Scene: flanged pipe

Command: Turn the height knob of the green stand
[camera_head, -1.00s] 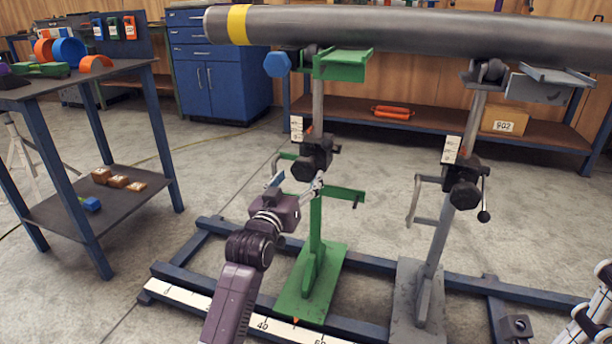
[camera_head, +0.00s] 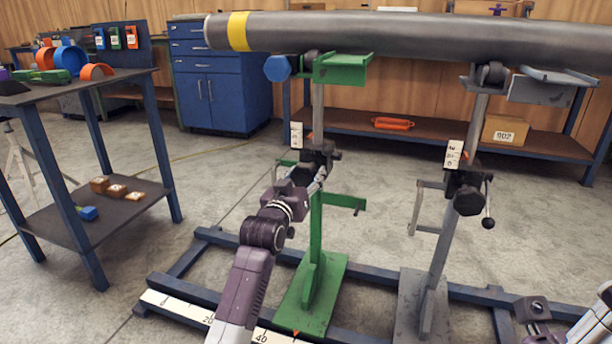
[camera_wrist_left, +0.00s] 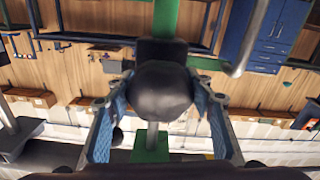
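The green stand (camera_head: 316,225) stands on the floor frame under the pipe. Its height knob (camera_wrist_left: 162,92) is dark and round; the left wrist view shows it large and centred between my fingers. In the head view, my gripper and the dark clamp (camera_head: 318,158) partly hide it. My left gripper (camera_head: 312,174) is at the knob, with its blue-padded fingers on either side. Thin gaps seem to show between pads and knob, so it looks open around the knob; contact is not clear.
The grey stand (camera_head: 440,240), with its own knob and crank, stands to the right. The long grey pipe (camera_head: 400,35) lies across both stands. A green side handle (camera_head: 345,202) sticks out right of the green post. A blue-legged table (camera_head: 130,215) stands at left.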

